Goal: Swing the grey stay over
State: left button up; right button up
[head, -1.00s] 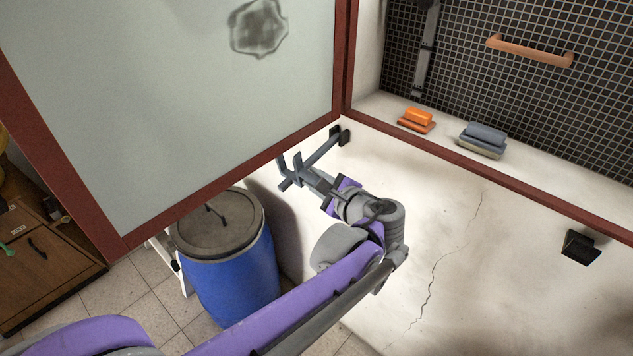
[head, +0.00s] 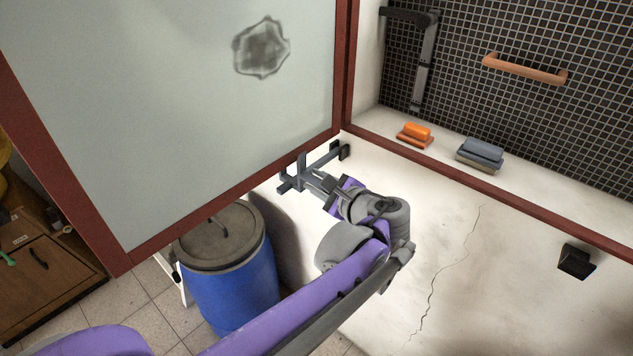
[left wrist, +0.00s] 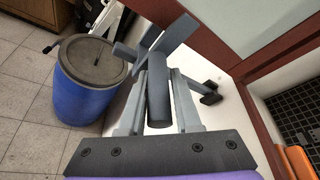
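The grey stay (head: 318,160) is a bar on a black mount (head: 345,149) at the lower corner of the red-brown window frame. Its forked end points left, beneath the open sash. In the left wrist view the stay's flat arms (left wrist: 150,38) lie beyond its dark round handle (left wrist: 158,98). My left gripper (head: 318,181) is at the handle, which lies lengthwise between the two fingers. Whether the fingers press on it is unclear. My right gripper is not in view.
The open frosted sash (head: 180,110) hangs above left. A blue barrel (head: 232,285) stands below it. A second black bracket (head: 576,261) sits on the wall at right. An orange brush-like block (head: 416,132) and a grey one (head: 481,152) lie on the sill.

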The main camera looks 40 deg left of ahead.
pick_arm(q)
jog(key=o, duration=0.3)
jog(key=v, duration=1.1)
jog(key=shift+b, duration=0.4)
